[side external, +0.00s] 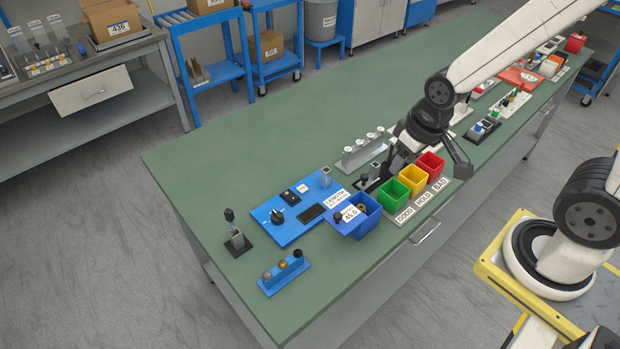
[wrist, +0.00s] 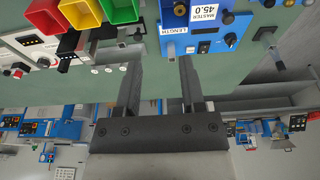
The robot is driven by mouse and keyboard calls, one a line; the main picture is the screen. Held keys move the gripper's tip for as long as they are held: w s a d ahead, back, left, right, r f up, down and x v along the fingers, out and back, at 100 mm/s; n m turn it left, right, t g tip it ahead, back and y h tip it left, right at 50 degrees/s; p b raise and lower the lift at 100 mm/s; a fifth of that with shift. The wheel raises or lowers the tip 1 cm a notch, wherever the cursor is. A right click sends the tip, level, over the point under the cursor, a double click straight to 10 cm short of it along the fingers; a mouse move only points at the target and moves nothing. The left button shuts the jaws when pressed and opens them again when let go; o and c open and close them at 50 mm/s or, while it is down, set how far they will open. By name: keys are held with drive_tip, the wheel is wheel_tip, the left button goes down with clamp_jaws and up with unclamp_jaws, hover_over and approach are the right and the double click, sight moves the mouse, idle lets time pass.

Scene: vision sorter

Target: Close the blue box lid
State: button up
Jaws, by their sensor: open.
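The blue box (side external: 367,222) stands near the front edge of the green bench, beside the green bin. Its top is open, and dark and brass-coloured round parts show inside. A blue flap with a white "45.0" label (side external: 348,214) is on its left side; I cannot tell for certain whether this is the lid. The box also shows at the top edge of the wrist view (wrist: 172,40), partly cut off. My gripper (wrist: 160,75) is open with nothing between its fingers. In the side view it is above the bench behind the coloured bins, right of the blue box and apart from it.
Green (side external: 394,191), yellow (side external: 413,178) and red (side external: 431,165) bins stand right of the box. A blue panel (side external: 290,232) with a knob lies to its left. A grey rack with white-topped pegs (side external: 363,152) is behind. The bench's far left is clear.

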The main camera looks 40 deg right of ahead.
drive_tip(key=shift+w+a, duration=0.2)
drive_tip(key=shift+a, duration=0.05)
drive_tip(key=c, duration=0.3)
drive_tip(key=w+a+n+g, duration=0.1)
drive_tip(key=w+a+n, duration=0.1)
drive_tip(key=a, duration=0.1)
drive_tip(key=w+a+n, duration=0.2)
drive_tip(key=a+n, duration=0.1)
drive_tip(key=w+a+n+g+h, duration=0.1)
drive_tip(key=w+a+n, duration=0.1)
drive_tip(key=a, duration=0.1)
drive_tip(key=shift+f+g, duration=0.3)
drive_tip(key=shift+f, duration=0.1)
clamp_jaws()
drive_tip(key=w+a+f+n+g+h, duration=0.1)
drive_tip(key=w+a+n+h, duration=0.1)
drive_tip(key=a+n, duration=0.5)
drive_tip(key=a+h, duration=0.1)
drive_tip(key=a, duration=0.4)
drive_tip(key=shift+f+n, duration=0.35)
drive_tip(key=shift+n, duration=0.05)
